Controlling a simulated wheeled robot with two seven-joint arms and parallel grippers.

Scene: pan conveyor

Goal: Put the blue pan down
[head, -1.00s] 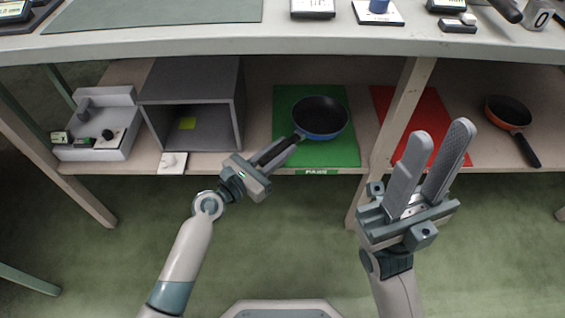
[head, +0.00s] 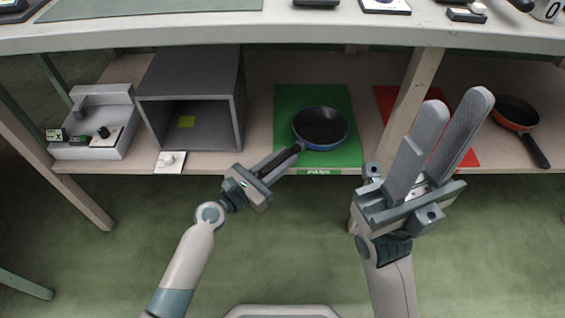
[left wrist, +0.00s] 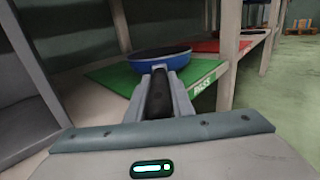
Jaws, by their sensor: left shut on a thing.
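The blue pan (head: 321,128) has a dark inside and a blue outer wall. My left gripper (head: 280,162) is shut on the pan's dark handle, in front of the shelf edge. In the left wrist view the handle (left wrist: 158,97) lies between the fingers. My right gripper (head: 455,118) is open and empty, in front of the red mat.
A grey open box (head: 240,120) and a light tray with small parts (head: 92,150) stand to the left on the shelf. The tabletop (head: 280,33) overhangs the shelf.

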